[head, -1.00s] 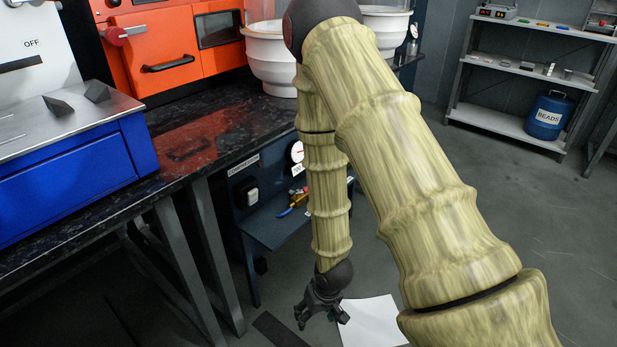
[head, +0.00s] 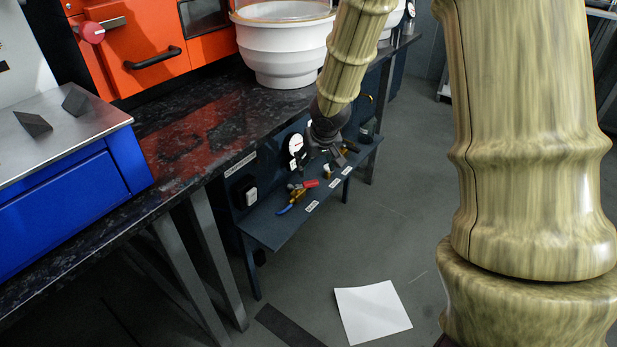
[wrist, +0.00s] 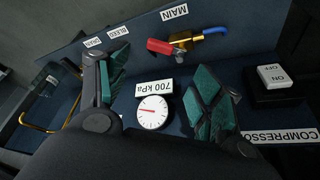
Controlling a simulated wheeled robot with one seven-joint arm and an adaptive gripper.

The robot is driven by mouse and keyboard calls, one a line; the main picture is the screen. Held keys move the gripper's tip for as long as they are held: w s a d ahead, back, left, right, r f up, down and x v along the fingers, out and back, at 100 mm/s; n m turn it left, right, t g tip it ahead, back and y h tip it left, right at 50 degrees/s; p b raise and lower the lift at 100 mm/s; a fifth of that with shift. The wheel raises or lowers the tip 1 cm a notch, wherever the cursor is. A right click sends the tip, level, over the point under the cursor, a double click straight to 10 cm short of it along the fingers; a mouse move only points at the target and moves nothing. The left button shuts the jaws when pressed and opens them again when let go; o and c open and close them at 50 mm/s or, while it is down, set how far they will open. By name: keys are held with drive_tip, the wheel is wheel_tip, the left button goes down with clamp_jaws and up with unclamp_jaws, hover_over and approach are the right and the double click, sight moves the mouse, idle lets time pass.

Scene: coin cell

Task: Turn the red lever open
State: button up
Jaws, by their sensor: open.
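The red lever (head: 309,184) sits on a brass valve with a blue pipe, on the dark blue shelf unit under the bench in the head view. In the wrist view the red lever (wrist: 159,47) points left from the brass body (wrist: 180,38), just below the MAIN label (wrist: 174,12). My gripper (head: 326,158) is open and empty, above and slightly right of the lever in the head view. In the wrist view its green-padded fingers (wrist: 160,68) stand apart to either side, with the lever beyond the gap. No contact with the lever shows.
A pressure gauge (wrist: 153,112) and a 700 kPa label lie between the fingers in the wrist view. A compressor switch (wrist: 273,76) is at the right. The bench edge (head: 200,180) runs beside the shelf. A white bowl (head: 283,50) stands above. Open floor lies right.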

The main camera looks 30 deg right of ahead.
sight(311, 182)
drive_tip(key=b+x, duration=0.4)
drive_tip(key=x, duration=0.6)
drive_tip(key=shift+f, duration=0.3)
drive_tip(key=c, duration=1)
